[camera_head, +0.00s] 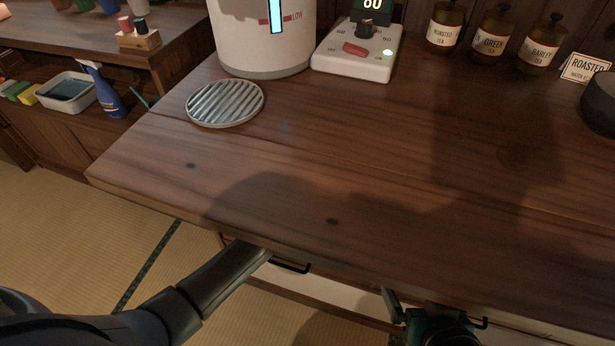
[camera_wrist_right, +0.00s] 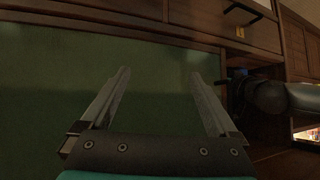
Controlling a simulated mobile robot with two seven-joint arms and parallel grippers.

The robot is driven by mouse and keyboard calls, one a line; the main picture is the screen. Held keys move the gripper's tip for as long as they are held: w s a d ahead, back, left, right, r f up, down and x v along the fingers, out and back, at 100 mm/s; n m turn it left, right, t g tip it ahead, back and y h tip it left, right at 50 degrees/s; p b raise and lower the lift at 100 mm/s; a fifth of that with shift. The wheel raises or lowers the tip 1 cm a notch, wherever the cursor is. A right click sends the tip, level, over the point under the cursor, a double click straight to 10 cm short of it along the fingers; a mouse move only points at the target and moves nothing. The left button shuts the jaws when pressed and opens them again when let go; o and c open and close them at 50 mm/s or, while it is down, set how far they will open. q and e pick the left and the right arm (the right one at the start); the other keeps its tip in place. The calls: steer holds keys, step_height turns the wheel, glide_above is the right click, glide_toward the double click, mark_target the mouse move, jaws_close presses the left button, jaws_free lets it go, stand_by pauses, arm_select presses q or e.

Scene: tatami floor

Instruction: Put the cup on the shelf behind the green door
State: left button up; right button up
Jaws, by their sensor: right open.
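A flat green panel (camera_wrist_right: 55,85), which looks like the green door, fills the left and middle of the right wrist view. My right gripper (camera_wrist_right: 160,74) is open in front of it, with nothing between the fingers; I cannot tell whether they touch it. In the head view my right gripper (camera_head: 437,310) is below the counter's front edge. My left arm (camera_head: 220,278) reaches under that edge, and its gripper is hidden. It also shows at the right of the right wrist view (camera_wrist_right: 275,97). I cannot identify the task's cup or the shelf behind the door.
The wooden counter (camera_head: 300,170) has a clear front, with a round metal grate (camera_head: 226,103), a white dispenser (camera_head: 262,35) and a control box (camera_head: 354,53) behind. Tea bottles (camera_head: 493,32) stand at the back right. A dark handle (camera_head: 290,267) sits under the edge.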

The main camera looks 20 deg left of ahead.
arm_select(q)
steer(key=shift+r, duration=0.1)
arm_select(e)
steer(key=shift+s, duration=0.1)
arm_select(q)
steer(key=shift+s+r, duration=0.1)
steer(key=shift+s+r+p, duration=0.2)
steer(key=shift+s+p, duration=0.3)
steer(key=shift+s, duration=0.1)
steer(key=p+v, duration=0.1)
steer(key=v, duration=0.3)
steer(key=shift+s+a+p, duration=0.1)
steer(key=shift+p, duration=0.3)
steer(key=p+v, duration=0.1)
steer(key=v, duration=0.3)
steer(key=shift+s+r+p, duration=0.2)
steer(key=shift+s+p, duration=0.1)
steer(key=shift+s, duration=0.05)
steer(key=shift+s+r, duration=0.25)
steer(key=shift+s, duration=0.45)
arm_select(e)
steer(key=s+d+f+g+h, duration=0.2)
steer(key=s+d+f+g, duration=0.1)
steer(key=s+d+g, duration=0.1)
steer(key=shift+s+d+m+g+h, duration=0.3)
steer(key=shift+d+g+h, duration=0.1)
steer(key=shift+d+g, duration=0.5)
steer(key=shift+d+f, duration=0.1)
